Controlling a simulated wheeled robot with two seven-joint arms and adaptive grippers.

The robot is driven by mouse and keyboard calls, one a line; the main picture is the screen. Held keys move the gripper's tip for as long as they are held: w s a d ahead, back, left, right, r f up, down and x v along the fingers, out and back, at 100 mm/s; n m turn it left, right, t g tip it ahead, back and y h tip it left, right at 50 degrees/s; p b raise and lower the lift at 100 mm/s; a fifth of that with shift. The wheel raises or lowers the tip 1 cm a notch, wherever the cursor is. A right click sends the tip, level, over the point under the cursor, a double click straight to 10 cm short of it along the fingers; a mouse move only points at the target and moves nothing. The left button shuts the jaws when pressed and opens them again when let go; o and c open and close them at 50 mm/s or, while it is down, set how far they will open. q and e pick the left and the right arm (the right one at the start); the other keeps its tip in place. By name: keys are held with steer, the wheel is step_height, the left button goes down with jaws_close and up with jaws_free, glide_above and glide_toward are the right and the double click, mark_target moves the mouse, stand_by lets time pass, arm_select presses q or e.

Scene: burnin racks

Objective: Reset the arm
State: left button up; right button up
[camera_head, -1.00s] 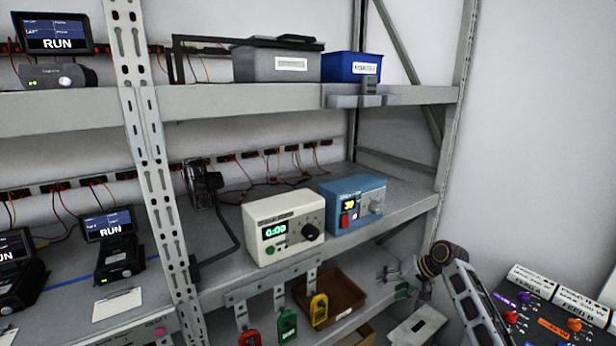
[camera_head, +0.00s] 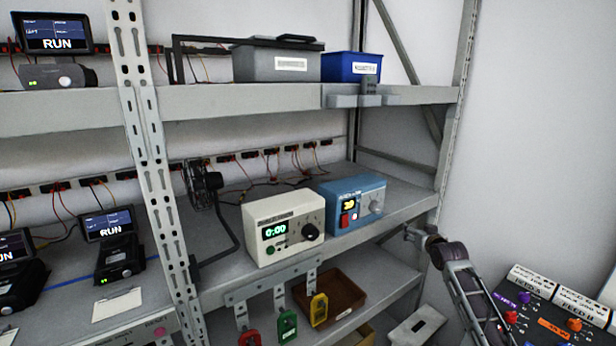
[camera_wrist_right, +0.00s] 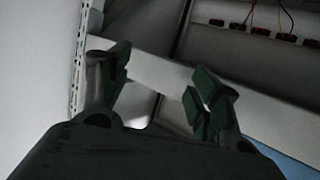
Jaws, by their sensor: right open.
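My right arm comes in from the lower right in the head view. Its gripper (camera_head: 415,236) is small there, at the right end of the middle shelf, to the right of the blue box-shaped unit (camera_head: 352,204). In the right wrist view the gripper (camera_wrist_right: 160,80) is open, its two dark green finger pads well apart with nothing between them. A pale shelf beam and a rack post show beyond the fingers. My left gripper is not in view.
A cream timer unit (camera_head: 284,228) reading 0:00 stands beside the blue unit. Red, green and yellow tags (camera_head: 287,324) hang below the shelf edge, near a brown tray (camera_head: 345,292). A control panel (camera_head: 560,312) stands at lower right. Bare wall is above it.

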step_height(320, 180, up, 8)
steer(key=n+t, duration=0.4)
steer(key=s+a+f+g, duration=0.1)
steer(key=s+f+g, duration=0.15)
steer(key=f, duration=1.25)
steer(key=s+f+g, duration=0.2)
steer(key=s+f, duration=0.2)
steer(key=f, duration=1.1)
steer(key=s+a+f+m+g, duration=0.1)
steer(key=s+a+f+g, duration=0.15)
steer(key=s+f, duration=1.35)
steer(key=s+a+f+g, duration=0.2)
steer(key=s+f+g, duration=0.2)
steer(key=s+f, duration=1.2)
steer(key=s+a+f+g, duration=0.2)
steer(key=s+f, duration=0.4)
steer(key=s, duration=0.6)
steer(key=s+a+f+g, duration=0.2)
steer(key=s+f, duration=0.4)
steer(key=s, duration=0.7)
steer(key=s+a+f+g, duration=0.1)
steer(key=s+f, duration=0.5)
steer(key=s, duration=0.6)
steer(key=shift+s+a+f+g+y, duration=0.15)
steer(key=shift+s+a+g+y, duration=0.2)
steer(key=shift+g, duration=0.45)
